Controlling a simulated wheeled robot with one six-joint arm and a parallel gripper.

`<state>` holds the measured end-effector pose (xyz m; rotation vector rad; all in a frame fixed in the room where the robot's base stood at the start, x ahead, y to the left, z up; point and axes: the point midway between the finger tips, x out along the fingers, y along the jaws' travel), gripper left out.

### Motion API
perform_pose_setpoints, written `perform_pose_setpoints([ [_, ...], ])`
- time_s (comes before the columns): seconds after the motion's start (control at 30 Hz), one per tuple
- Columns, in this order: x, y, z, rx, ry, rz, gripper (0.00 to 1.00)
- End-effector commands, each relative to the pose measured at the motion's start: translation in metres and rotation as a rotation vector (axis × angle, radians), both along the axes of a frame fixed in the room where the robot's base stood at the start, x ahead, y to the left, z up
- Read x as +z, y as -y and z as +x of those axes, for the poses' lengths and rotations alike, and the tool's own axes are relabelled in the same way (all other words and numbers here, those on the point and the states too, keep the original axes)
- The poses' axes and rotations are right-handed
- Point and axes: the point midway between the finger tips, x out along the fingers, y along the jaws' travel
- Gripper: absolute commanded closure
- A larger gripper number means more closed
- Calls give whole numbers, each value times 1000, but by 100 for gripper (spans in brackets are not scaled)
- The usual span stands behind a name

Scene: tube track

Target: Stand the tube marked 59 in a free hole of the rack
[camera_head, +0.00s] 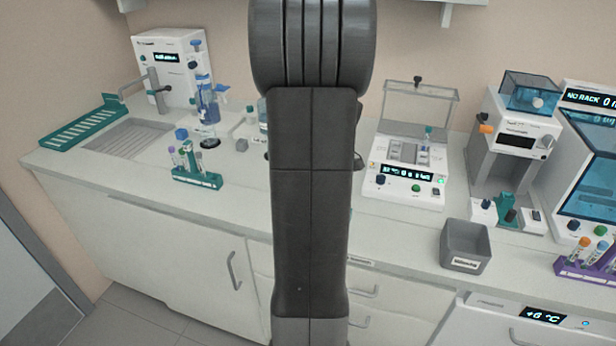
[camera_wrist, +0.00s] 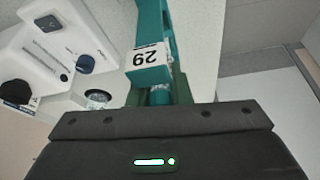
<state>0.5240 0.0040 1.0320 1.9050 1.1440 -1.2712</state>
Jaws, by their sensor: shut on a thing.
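In the wrist view my gripper (camera_wrist: 158,97) is shut on a narrow teal piece (camera_wrist: 160,96), seen only in part between the dark green fingers. A green rack (camera_head: 197,180) with a few tubes stands on the left counter. A purple rack (camera_head: 585,272) with tubes stands at the right edge. No mark 59 is readable.
A white device with an open clear lid (camera_head: 408,165) stands right of centre, near a grey bin (camera_head: 466,247). A sink (camera_head: 128,138) and a green slotted tray (camera_head: 85,122) are at the left. The counter front (camera_head: 225,215) beside the green rack is clear.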

Motion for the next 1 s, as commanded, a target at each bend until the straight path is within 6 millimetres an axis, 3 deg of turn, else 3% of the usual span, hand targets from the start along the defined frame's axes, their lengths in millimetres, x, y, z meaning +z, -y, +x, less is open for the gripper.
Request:
perform_pose_setpoints([
  [0.67,-9,0,0,0,0,0,98],
  [1.0,2,0,0,0,-1,0,98],
])
